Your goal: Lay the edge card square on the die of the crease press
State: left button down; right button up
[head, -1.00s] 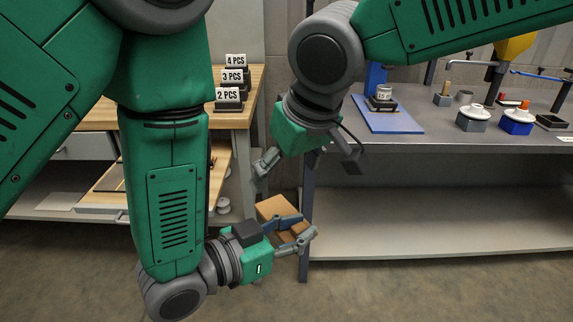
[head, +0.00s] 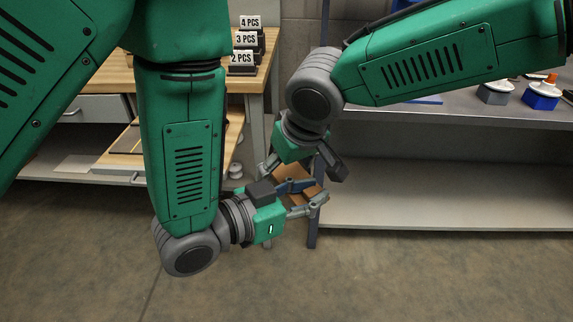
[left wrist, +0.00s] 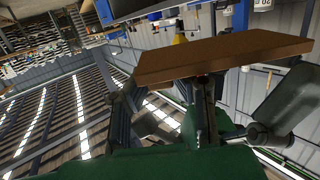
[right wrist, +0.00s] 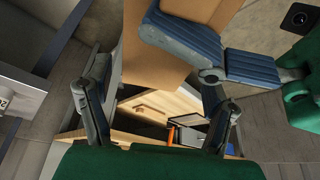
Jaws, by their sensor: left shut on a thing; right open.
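The edge card, a flat brown piece (head: 286,173), is held by my left gripper (head: 308,193), which is shut on it. In the left wrist view the card (left wrist: 225,56) shows as a broad tilted slab above the fingers. My right gripper (head: 302,166) is open just above the card. In the right wrist view the card (right wrist: 150,68) reaches down toward the space between the open right fingers (right wrist: 157,85), with the left gripper's blue pads across it. I cannot tell whether the right fingers touch the card. I cannot make out the crease press or its die.
A grey bench (head: 470,125) with a lower shelf (head: 440,185) stands at the right, holding blue and grey containers. A wooden table (head: 180,75) with piece-count signs (head: 246,40) stands at the left. The floor in front is clear.

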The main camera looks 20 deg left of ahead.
pick_arm(q)
jog(key=shift+a, duration=0.1)
pick_arm(e)
jog(key=shift+a, duration=0.1)
jog(key=c, duration=1.2)
pick_arm(q)
jog(key=c, duration=1.3)
grip_release()
jog(key=shift+c, duration=0.2)
